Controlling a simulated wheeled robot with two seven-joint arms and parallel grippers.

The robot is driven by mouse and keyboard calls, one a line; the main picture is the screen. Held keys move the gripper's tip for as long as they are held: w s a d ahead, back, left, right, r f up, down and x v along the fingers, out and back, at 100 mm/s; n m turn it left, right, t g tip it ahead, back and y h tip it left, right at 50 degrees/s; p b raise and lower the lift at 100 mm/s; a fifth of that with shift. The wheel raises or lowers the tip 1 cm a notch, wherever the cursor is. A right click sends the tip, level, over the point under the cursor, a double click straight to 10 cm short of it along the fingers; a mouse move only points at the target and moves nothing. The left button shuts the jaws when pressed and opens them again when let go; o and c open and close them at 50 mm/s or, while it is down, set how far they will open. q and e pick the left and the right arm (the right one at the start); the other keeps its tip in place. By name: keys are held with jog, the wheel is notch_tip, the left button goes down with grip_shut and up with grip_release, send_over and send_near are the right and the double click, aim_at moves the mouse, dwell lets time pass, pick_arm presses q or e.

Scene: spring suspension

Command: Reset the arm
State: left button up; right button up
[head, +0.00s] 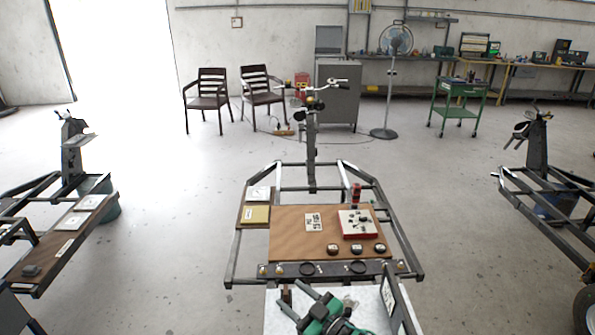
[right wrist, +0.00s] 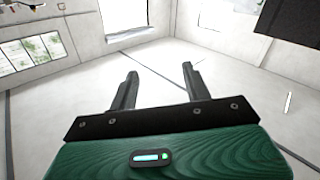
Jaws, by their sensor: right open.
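My right gripper (head: 292,289) is at the bottom of the head view, in front of the near edge of the workbench. Its green body and two dark fingers show above a pale surface. In the right wrist view the gripper's two fingers (right wrist: 160,70) stand apart with nothing between them. My left gripper does not show in the head view.
A metal-framed cart with a brown board (head: 290,245) stands ahead, bearing a red-edged tray (head: 343,231) and several small round parts. Similar frames stand at left and right. Two chairs (head: 207,95), a grey cabinet (head: 340,100), a fan (head: 394,45) and a green trolley (head: 461,92) stand behind. Open floor lies between.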

jog(key=s+d+f+m+h, duration=0.2)
jog(key=s+d+m+h, duration=0.35)
jog(key=d, duration=0.25)
jog(key=s+d+f+m+h, duration=0.3)
jog(key=s+d+m+h, duration=0.2)
jog(key=d+h, duration=0.25)
jog(key=s+d+f+g, duration=0.2)
jog(key=s+d+g, duration=0.25)
jog(key=s, duration=0.55)
jog(key=s+d+f+g, duration=0.1)
jog(key=s+d+g, duration=0.3)
jog(key=s, duration=0.7)
notch_tip(320, 180, down, 32)
jog(key=n+g, duration=0.1)
jog(key=g, duration=0.1)
jog(key=s+d+f+g, duration=0.1)
jog(key=s+d+f, duration=0.1)
jog(key=s+f, duration=1.7)
jog(key=shift+s+d+f, duration=0.15)
jog(key=shift+d, duration=0.2)
